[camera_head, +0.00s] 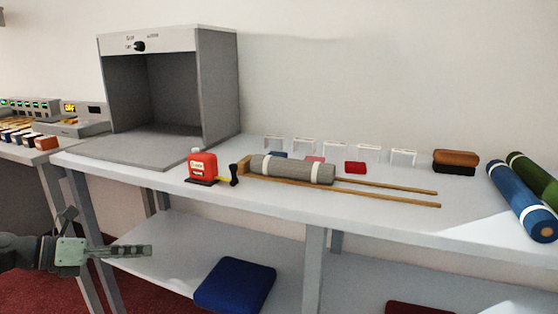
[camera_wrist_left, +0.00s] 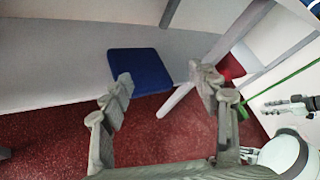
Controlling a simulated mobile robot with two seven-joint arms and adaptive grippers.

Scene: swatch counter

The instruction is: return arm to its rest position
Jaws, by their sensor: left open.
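My left gripper (camera_head: 112,232) is at the lower left in the head view, in front of the counter and below its top. Its two fingers are spread apart with nothing between them. They also show apart in the left wrist view (camera_wrist_left: 163,82), over the red carpet and the lower shelf. A grey jointed part that looks like my right gripper (camera_wrist_left: 290,105) shows small at the right edge of the left wrist view. Its jaws are too small to read.
The counter (camera_head: 400,207) holds a grey booth (camera_head: 220,90), a red tape measure (camera_head: 202,166), a grey roll (camera_head: 300,170) in a wooden frame, and blue (camera_head: 520,200) and green (camera_head: 532,175) rolls. A blue folded cloth or cushion (camera_head: 235,284) lies on the lower shelf (camera_head: 180,265).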

